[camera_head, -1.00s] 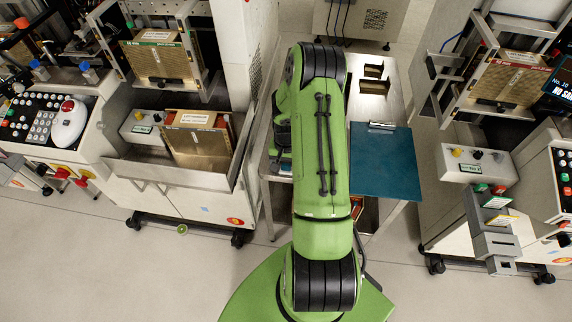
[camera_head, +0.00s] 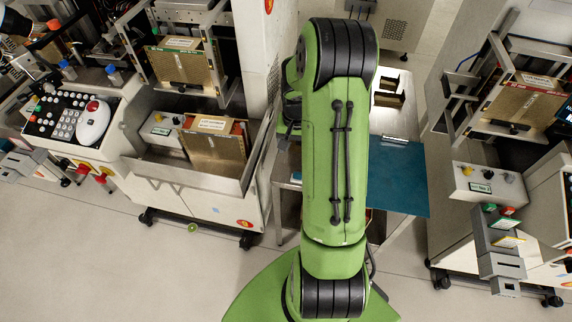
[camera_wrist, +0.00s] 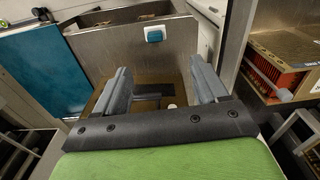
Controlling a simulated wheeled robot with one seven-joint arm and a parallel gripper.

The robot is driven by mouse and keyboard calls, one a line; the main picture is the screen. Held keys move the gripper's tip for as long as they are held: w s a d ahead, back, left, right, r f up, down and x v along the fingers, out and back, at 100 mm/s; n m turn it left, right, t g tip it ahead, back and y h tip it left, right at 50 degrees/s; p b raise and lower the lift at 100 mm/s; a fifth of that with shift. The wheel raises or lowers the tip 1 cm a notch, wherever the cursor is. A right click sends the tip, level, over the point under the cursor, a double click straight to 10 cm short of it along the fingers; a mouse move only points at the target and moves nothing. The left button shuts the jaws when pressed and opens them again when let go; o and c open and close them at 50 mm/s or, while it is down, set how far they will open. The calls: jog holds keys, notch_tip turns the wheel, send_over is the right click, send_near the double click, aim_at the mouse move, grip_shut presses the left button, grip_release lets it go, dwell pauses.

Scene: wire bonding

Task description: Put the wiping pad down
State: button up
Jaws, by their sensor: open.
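A small blue and white block, which looks like the wiping pad (camera_wrist: 154,34), lies on the steel table (camera_wrist: 115,50) in the wrist view. It is beyond my fingertips and apart from them. My gripper (camera_wrist: 163,82) is open, with its two grey fingers spread and nothing held between them. In the head view my green arm covers the middle of the table and hides the pad and most of the gripper.
A teal clipboard (camera_head: 398,178) lies on the table right of my arm; it also shows in the wrist view (camera_wrist: 40,75). A machine with a gold-fronted magazine (camera_head: 214,150) stands left. Another machine with a control box (camera_head: 484,186) stands right.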

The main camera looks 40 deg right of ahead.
jog(key=a+r+n+t, duration=0.1)
jog(key=a+r+n, duration=0.2)
jog(key=a+r, duration=0.55)
jog(key=s+a+r+n+t, duration=0.4)
jog(key=s+a+r+n, duration=0.2)
jog(key=s+a+r, duration=0.7)
jog(key=s, duration=0.3)
jog(key=shift+a+n, duration=0.2)
jog(key=shift+n, duration=0.2)
